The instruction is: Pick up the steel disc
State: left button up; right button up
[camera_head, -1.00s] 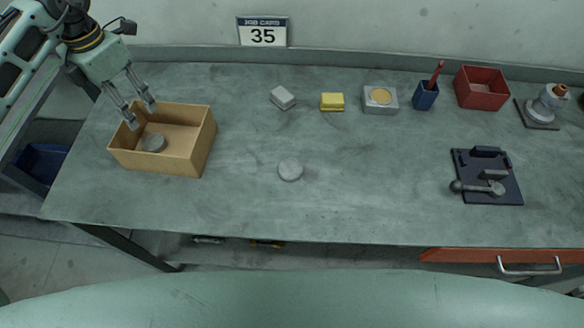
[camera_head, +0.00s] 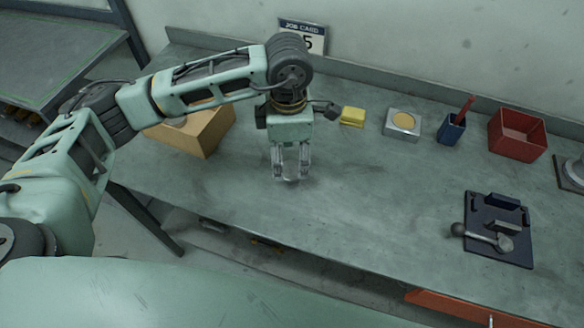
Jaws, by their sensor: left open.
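My left gripper (camera_head: 291,174) points down over the bench, its two fingers open. A round grey steel disc (camera_head: 291,180) lies on the bench at the fingertips, mostly hidden by them. I cannot tell whether the fingers touch it. The cardboard box (camera_head: 209,135) stands to the left, partly covered by my left arm, and its inside is mostly hidden. My right gripper is not in view.
A dark fixture with a lever (camera_head: 497,225) sits right. The bench middle is clear.

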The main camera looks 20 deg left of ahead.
aim_at(292, 168)
pick_arm(q)
jog(key=shift+s+d+f+p, duration=0.15)
jog(key=shift+d+f, duration=0.1)
jog(key=shift+f, duration=0.35)
jog(key=shift+s+d+f+p, duration=0.1)
jog(key=shift+d+f+p, duration=0.1)
jog(key=shift+f, duration=0.4)
jog(key=shift+w+f, duration=0.1)
jog(key=shift+f, duration=0.4)
jog(key=shift+a, duration=0.1)
jog(key=c, duration=1.5)
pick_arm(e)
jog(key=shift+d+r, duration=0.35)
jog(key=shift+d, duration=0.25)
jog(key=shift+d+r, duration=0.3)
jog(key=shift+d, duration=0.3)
